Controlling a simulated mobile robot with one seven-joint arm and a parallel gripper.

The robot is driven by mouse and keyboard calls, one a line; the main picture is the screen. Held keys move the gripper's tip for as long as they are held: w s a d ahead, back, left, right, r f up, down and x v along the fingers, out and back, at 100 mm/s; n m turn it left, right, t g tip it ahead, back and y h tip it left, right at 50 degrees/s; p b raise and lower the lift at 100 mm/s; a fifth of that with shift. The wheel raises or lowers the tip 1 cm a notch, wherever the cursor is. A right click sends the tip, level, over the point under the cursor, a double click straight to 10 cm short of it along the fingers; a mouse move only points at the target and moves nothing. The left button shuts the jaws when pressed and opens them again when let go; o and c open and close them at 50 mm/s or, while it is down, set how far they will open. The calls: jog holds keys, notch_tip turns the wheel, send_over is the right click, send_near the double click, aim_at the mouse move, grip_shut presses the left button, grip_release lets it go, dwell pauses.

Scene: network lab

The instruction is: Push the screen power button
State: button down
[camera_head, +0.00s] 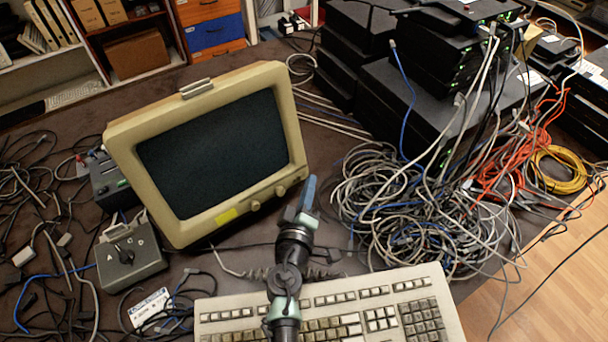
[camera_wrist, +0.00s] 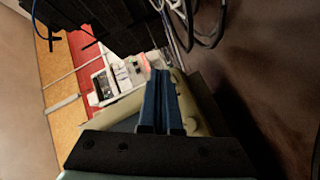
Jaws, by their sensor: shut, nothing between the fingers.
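The beige screen (camera_head: 122,150) stands tilted on the table at left centre, its glass dark. Two small round controls, one at the middle (camera_head: 256,205) and one further right (camera_head: 281,191), sit on its lower bezel beside a yellow label (camera_head: 227,215). I cannot tell which control is the power button. My gripper (camera_head: 311,180) has its blue fingers together and empty, just right of the screen's lower right corner in the head view. Contact is not clear. In the wrist view the closed fingers (camera_wrist: 157,74) overlap the beige casing (camera_wrist: 190,103), hiding part of it.
A beige keyboard (camera_head: 440,294) lies in front, under my arm. A grey switch box (camera_head: 131,258) stands left of it. Tangled grey cables (camera_head: 400,215) and stacked black network devices (camera_head: 425,108) crowd the right. Loose black cables cover the left of the table.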

dwell(0.4)
jog(key=shift+w+a+f+b, duration=0.15)
jog(key=shift+w+a+b, duration=0.1)
jog(key=shift+w+b, duration=0.1)
jog(key=shift+w+a, duration=0.15)
dwell(0.4)
jog(key=shift+s+d, duration=0.4)
jog(key=shift+s, duration=0.1)
jog(key=s+d+r+p, duration=0.2)
jog(key=s+d, duration=0.1)
jog(key=s, duration=0.1)
jog(key=shift+s+d, duration=0.2)
jog(key=shift+d, duration=0.2)
dwell(0.3)
jog(key=shift+r, duration=0.1)
dwell(0.3)
